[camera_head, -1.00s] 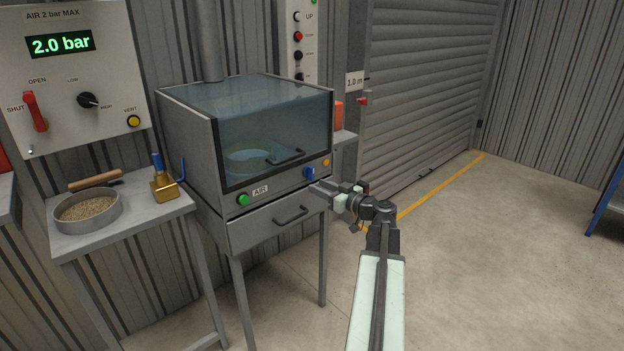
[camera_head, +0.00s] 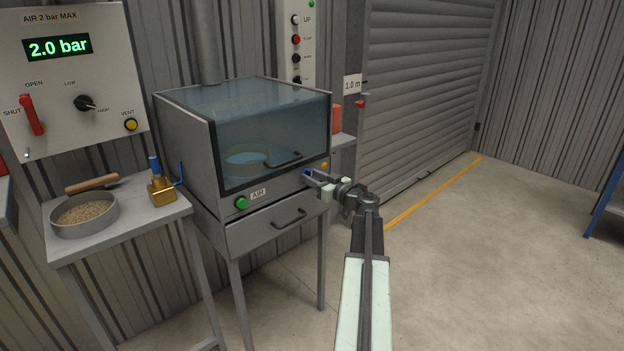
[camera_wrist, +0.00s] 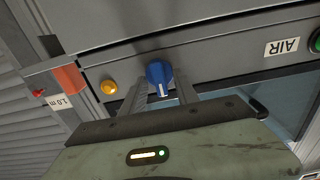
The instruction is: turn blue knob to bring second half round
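The blue knob (camera_wrist: 158,73) is on the front of the grey cabinet (camera_head: 185,150), with a white mark on its face. In the head view the knob (camera_head: 307,172) is partly hidden by my gripper (camera_head: 312,178). In the wrist view my gripper (camera_wrist: 158,88) has its fingers apart, one on each side of the knob. I cannot tell whether they touch it. Through the cabinet's tinted window a round dish (camera_head: 247,163) shows dimly.
A yellow-orange button (camera_wrist: 109,87) sits beside the knob, and a green button (camera_head: 241,203) by the AIR label. A drawer handle (camera_head: 289,219) juts out below. A side table (camera_head: 125,235) holds a pan of grain and a brass tool.

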